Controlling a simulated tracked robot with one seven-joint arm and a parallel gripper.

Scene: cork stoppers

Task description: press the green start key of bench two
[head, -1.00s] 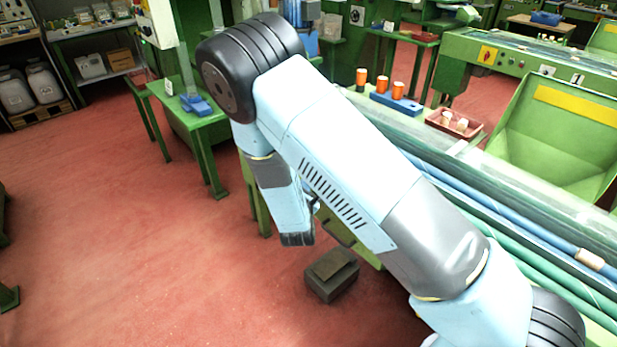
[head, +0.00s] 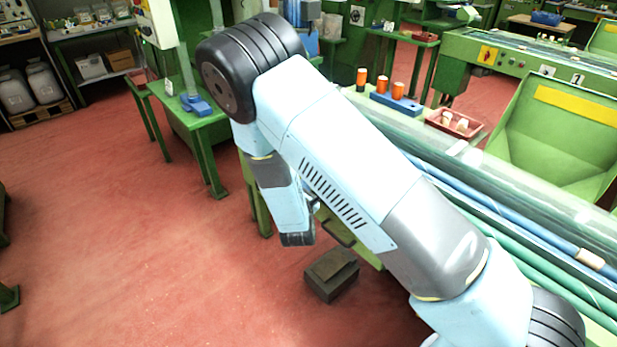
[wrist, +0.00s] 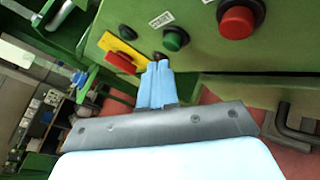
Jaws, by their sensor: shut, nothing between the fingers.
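In the wrist view a green key (wrist: 175,39) in a dark collar sits on the green panel. My gripper (wrist: 158,66) is shut and empty, its pale blue fingertips just below and left of this key in the picture. They appear apart from it, but the depth gap is hard to judge. A large red button (wrist: 238,19) stands to the right. A dark green button (wrist: 128,33) and a red switch on a yellow plate (wrist: 121,62) are to the left. A small dark part shows behind the fingertips. In the head view my arm hides the panel and fingertips.
A bent dark handle (wrist: 292,132) sticks out at the right of the wrist view. In the head view a dark block (head: 332,273) stands on the red floor by the bench. Orange cylinders (head: 382,84) and a red tray (head: 454,123) are on the bench. Floor at left is open.

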